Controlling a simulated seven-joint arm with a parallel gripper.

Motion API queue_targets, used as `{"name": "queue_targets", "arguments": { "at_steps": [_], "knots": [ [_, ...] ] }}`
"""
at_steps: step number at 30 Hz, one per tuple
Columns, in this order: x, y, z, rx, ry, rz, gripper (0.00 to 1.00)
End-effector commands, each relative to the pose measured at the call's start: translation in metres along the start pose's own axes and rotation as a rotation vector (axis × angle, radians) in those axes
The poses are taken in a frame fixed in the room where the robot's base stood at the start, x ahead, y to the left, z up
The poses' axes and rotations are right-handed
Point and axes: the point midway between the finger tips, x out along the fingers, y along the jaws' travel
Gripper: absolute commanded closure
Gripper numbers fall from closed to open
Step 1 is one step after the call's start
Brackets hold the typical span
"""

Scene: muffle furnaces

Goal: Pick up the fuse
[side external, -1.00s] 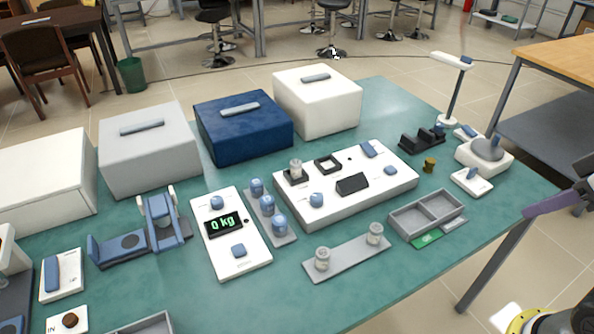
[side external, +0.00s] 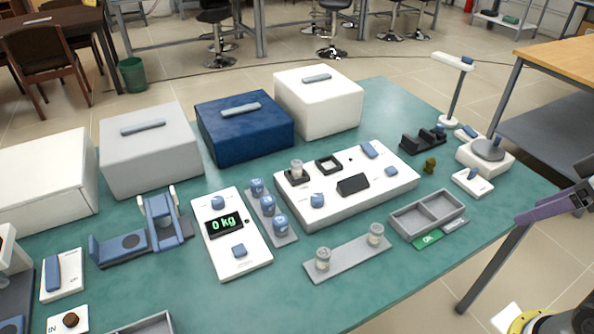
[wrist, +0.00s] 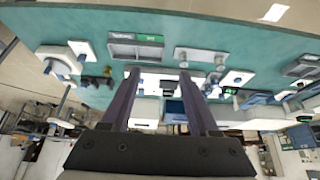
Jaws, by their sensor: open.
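No part is plainly marked as the fuse. Small clear cylinders with pale metal ends look most like it: one (side external: 323,260) and another (side external: 376,235) stand upright on a grey strip (side external: 350,260), and a third (side external: 297,167) stands in a dark socket on a white control box (side external: 345,211). My gripper shows in the wrist view (wrist: 160,72) with two purple fingers spread apart and nothing between them. In the side view a purple finger (side external: 552,206) is at the right edge, beyond the table edge and well away from the cylinders.
A grey two-compartment tray (side external: 428,214) with a green label lies right of the strip. A small olive piece (side external: 430,166), a black holder (side external: 423,140) and a lamp (side external: 456,90) stand behind it. Furnace boxes (side external: 245,130) line the back. The table's front right is clear.

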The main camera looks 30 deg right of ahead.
Motion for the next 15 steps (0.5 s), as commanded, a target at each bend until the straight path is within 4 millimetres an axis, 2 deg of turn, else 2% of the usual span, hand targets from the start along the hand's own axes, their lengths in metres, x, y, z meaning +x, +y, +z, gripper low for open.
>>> {"name": "queue_targets", "arguments": {
  "at_steps": [2,11,14,15],
  "knots": [
    [0.000,0.000,0.000,0.000,0.000,0.000,0.26],
    [0.000,0.000,0.000,-0.012,0.001,0.000,0.26],
    [-0.011,-0.001,-0.018,-0.034,0.050,-0.004,0.26],
    [-0.017,-0.002,-0.029,-0.041,0.074,-0.006,0.26]
  ]
}}
